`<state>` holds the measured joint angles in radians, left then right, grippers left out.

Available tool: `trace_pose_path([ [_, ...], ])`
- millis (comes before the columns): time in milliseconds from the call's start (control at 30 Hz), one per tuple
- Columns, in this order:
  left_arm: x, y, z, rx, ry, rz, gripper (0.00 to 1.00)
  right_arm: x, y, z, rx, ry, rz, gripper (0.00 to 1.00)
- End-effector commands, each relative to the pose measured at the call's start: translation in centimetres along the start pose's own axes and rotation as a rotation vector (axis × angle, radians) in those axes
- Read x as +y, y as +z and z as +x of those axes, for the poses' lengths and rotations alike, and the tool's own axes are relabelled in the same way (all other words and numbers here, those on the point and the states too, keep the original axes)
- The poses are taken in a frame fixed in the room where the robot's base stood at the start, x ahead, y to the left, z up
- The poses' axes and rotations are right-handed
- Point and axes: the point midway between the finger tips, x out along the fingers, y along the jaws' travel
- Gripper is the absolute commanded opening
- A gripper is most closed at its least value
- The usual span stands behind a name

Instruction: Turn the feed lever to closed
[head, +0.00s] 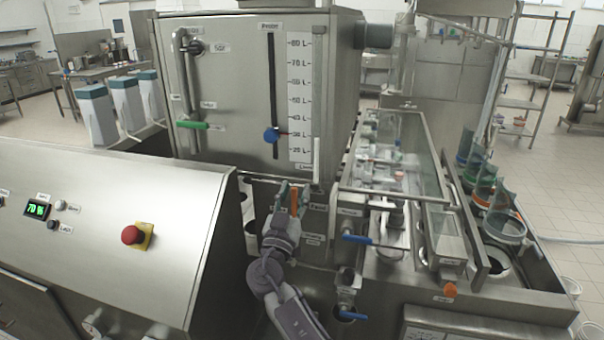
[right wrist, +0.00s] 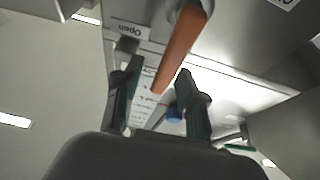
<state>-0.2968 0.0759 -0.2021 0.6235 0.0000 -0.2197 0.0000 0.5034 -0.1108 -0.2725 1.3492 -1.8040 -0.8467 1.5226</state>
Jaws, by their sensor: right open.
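An orange lever (head: 294,201), which looks like the feed lever, stands about upright on the front of the steel machine, below the tank. My right gripper (head: 293,195) is at this lever, with one finger on each side of it. In the right wrist view the orange lever (right wrist: 180,48) runs between the two dark green fingers of my right gripper (right wrist: 160,85). The fingers are apart, with gaps beside the lever. A label reading "Open" (right wrist: 131,30) shows upside down near one finger. My left gripper is not in view.
The tank (head: 235,90) with a level scale and blue knob (head: 271,135) rises behind the lever. A blue-handled valve (head: 356,238) is just right of it. A sloped control panel (head: 100,215) with a red button (head: 132,235) lies to the left.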

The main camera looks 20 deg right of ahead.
Motion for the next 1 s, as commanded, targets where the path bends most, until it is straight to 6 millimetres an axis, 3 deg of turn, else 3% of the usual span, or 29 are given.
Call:
trace_pose_path([
  [433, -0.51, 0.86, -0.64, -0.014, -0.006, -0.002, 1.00, -0.13, -0.26, -0.13, 0.000, 0.000, 0.000, 0.41],
  [667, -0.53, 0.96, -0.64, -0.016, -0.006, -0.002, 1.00, -0.12, -0.27, -0.11, 0.000, 0.000, -0.001, 0.02],
  [1000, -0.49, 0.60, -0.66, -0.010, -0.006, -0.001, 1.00, -0.10, -0.29, -0.08, 0.000, 0.000, 0.000, 0.00],
])
